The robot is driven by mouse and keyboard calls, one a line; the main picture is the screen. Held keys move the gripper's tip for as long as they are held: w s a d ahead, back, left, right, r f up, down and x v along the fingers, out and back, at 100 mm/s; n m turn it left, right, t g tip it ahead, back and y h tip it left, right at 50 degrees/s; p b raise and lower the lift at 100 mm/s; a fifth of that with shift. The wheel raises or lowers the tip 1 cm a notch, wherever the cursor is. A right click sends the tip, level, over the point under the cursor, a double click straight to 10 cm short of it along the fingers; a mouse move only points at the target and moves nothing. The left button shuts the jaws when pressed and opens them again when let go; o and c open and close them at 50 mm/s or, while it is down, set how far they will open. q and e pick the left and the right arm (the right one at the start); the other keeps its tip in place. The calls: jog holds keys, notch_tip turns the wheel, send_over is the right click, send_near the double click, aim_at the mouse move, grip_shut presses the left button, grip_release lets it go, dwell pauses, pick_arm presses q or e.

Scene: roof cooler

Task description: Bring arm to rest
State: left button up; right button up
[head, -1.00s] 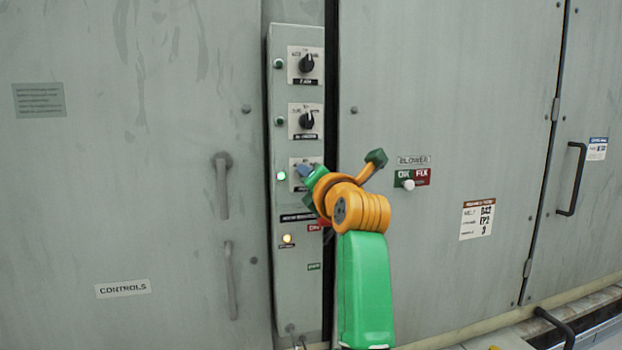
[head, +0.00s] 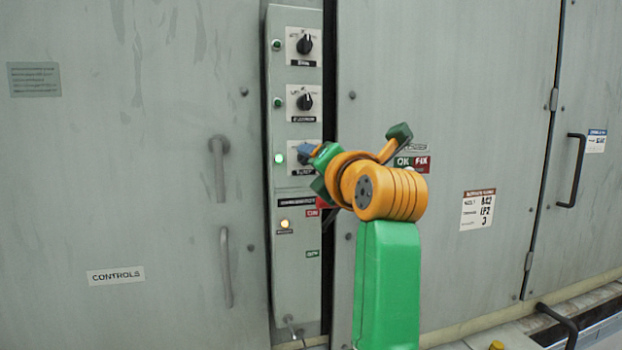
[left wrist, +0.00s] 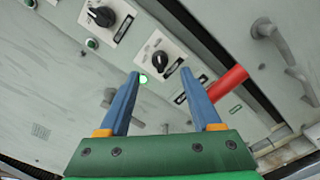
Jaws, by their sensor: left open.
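My left gripper (head: 308,152) has blue fingers and stands in front of the third, lowest knob of the narrow control panel (head: 296,260). In the left wrist view, the gripper (left wrist: 166,85) is open with nothing between its fingers. A black knob (left wrist: 159,61) shows beyond the gap between the fingertips. Whether a finger touches the panel, I cannot tell. In the head view the lowest knob is partly hidden behind the gripper. My green and orange arm rises from the bottom of the head view. My right gripper is not seen.
Two more knobs (head: 304,44) (head: 305,101) sit above on the panel. A green lamp (head: 279,158) and an amber lamp (head: 285,224) are lit. A red cylinder (left wrist: 228,83) stands close to the right finger. Door handles (head: 220,180) (head: 573,170) stick out on both sides.

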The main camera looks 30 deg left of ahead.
pick_arm(q)
jog(key=shift+s+d, duration=0.4)
jog(key=shift+d, duration=0.05)
jog(key=shift+a, duration=0.1)
